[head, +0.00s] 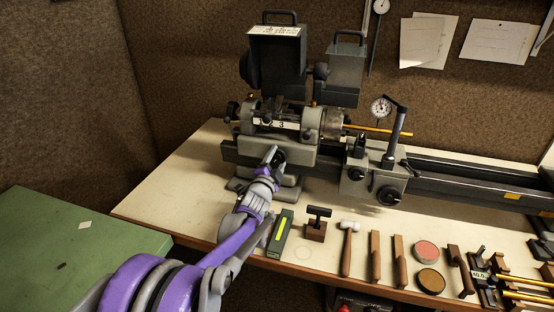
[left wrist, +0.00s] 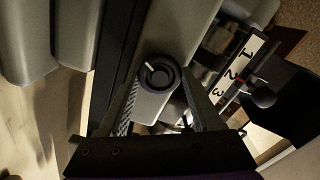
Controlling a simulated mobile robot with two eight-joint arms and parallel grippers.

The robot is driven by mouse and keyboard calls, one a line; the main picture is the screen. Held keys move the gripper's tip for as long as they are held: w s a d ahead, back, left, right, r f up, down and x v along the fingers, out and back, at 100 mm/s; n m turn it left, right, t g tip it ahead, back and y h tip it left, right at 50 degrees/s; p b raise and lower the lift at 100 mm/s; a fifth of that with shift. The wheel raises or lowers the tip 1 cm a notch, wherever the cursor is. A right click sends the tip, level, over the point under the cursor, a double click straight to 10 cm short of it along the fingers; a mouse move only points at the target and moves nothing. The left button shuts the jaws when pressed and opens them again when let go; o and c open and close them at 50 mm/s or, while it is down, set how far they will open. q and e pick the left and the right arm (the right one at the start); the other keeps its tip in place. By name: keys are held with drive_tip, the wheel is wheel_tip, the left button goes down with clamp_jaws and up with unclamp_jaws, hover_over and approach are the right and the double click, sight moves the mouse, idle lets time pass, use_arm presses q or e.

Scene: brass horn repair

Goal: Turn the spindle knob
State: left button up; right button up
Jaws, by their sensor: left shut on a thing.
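The spindle knob (left wrist: 158,75) is a round black knob with a white mark on its rim, on the grey front of the lathe headstock. In the left wrist view it sits between the two fingers of my left gripper (left wrist: 160,88), which is shut on it. The mark points to the upper left there. In the head view my left gripper (head: 272,160) reaches up to the headstock front and the dark knob shows at its tip. A white plate (left wrist: 242,72) with the numbers 1, 2, 3 is beside the knob. My right gripper is not in view.
The lathe bed (head: 465,178) runs right, carrying a carriage (head: 362,180) and a dial gauge (head: 381,108). The bench left of the lathe is clear.

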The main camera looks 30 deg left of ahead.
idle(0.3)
use_arm(q)
drive_tip(key=o, duration=1.4)
drive_tip(key=v, duration=1)
drive_tip(key=shift+s+b, duration=0.35)
drive_tip(key=shift+s, duration=0.05)
drive_tip(key=s+d+f+n+g+h+p, duration=0.1)
drive_tip(key=s+d+f+n+g, duration=0.2)
drive_tip(key=s+d, duration=0.3)
drive_tip(key=s+d+f+n+g+h+p, duration=0.2)
drive_tip(key=s+d+f+n+g, duration=0.1)
drive_tip(key=s, duration=0.9)
drive_tip(key=s+d+f+n+g+h+p, duration=0.1)
drive_tip(key=s+d+f+n+g+p, duration=0.1)
drive_tip(key=s+d+g, duration=0.4)
drive_tip(key=shift+s+d+f+n, duration=0.3)
drive_tip(key=shift+s+d+f, duration=0.1)
drive_tip(key=shift+s+d, duration=0.2)
drive_tip(key=shift+s+d+f+n, duration=0.3)
drive_tip(key=shift+s+d+f, duration=0.15)
drive_tip(key=shift+s, duration=0.25)
drive_tip(key=shift+s+d+f+n, duration=0.3)
drive_tip(key=shift+s+d, duration=0.25)
drive_tip(key=shift+s, duration=0.1)
